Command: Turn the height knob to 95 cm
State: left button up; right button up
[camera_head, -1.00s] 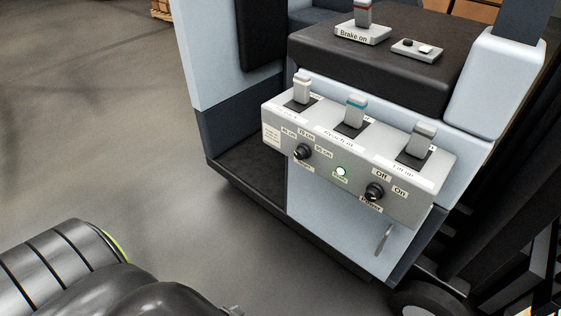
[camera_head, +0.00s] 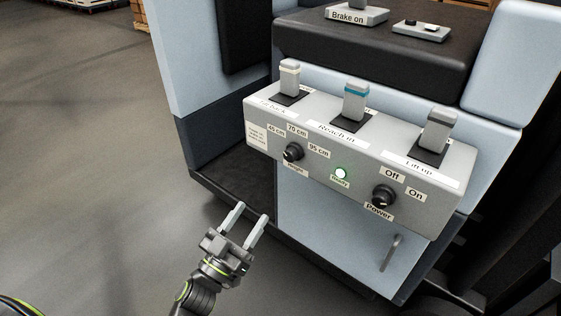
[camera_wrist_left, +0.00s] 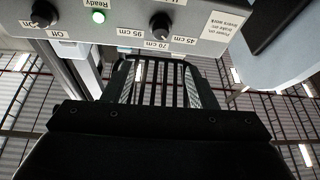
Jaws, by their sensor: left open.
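The height knob (camera_head: 293,153) is a small round black knob at the left of the grey control panel (camera_head: 432,212). Labels 45 cm, 70 cm and 95 cm run around it from left to right. I cannot tell which label its pointer faces. The knob also shows in the left wrist view (camera_wrist_left: 160,26), where the labels are upside down. My left gripper (camera_head: 252,211) is open and empty, below and left of the knob, its fingers pointing up toward the panel and apart from it. My right gripper is not in view.
The power knob (camera_head: 384,197) and a lit green Ready light (camera_head: 340,173) are to the right on the panel. Several levers stand above, including a blue-banded one (camera_head: 355,98). A metal handle (camera_head: 390,253) is below. Open floor (camera_head: 90,170) lies to the left.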

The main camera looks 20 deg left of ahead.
aim_at(288, 157)
pick_arm(q)
jog(key=p+x, duration=0.2)
jog(key=x, duration=1.2)
jog(key=shift+w+d, duration=0.1)
jog(key=shift+w, duration=0.25)
jog(key=shift+x, duration=0.8)
jog(key=c, duration=0.7)
jog(key=shift+s, duration=0.1)
jog(key=shift+c, duration=1.3)
